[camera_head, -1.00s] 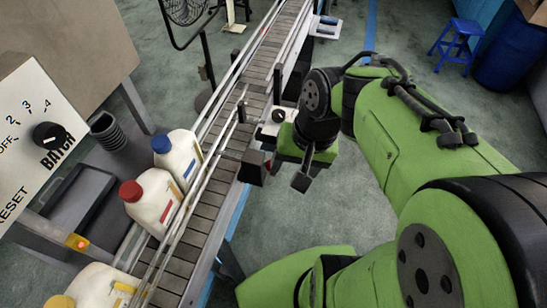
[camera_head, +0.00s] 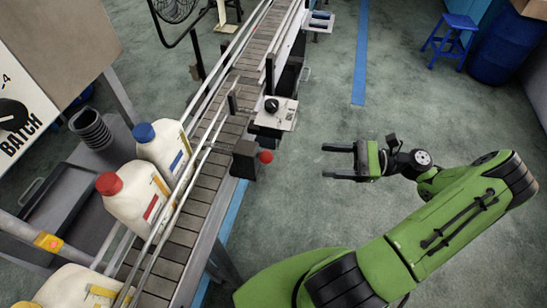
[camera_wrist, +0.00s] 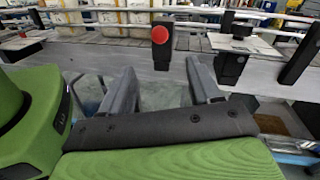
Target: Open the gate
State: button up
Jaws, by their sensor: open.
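My gripper (camera_head: 326,161) is open and empty in the head view, to the right of the conveyor (camera_head: 207,165) and apart from it, pointing left at it. Its two dark fingers (camera_wrist: 160,75) also show in the wrist view. A black box with a red button (camera_head: 265,156) is fixed to the conveyor's near side, and the button (camera_wrist: 160,35) shows beyond the gap between the fingers in the wrist view. A metal plate with a black knob (camera_head: 275,108) sits beside the conveyor above it; it also shows in the wrist view (camera_wrist: 240,40). I cannot tell clearly which part is the gate.
White jugs with a blue cap (camera_head: 160,150) and a red cap (camera_head: 137,195) stand along the conveyor's left side. A control panel (camera_head: 20,105) is at the left. A blue stool (camera_head: 453,38) and blue barrel (camera_head: 500,50) are far right. The floor around my gripper is clear.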

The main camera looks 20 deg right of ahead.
jog(key=b+x, duration=0.2)
jog(key=x, duration=1.3)
jog(key=shift+f, duration=0.1)
grip_shut()
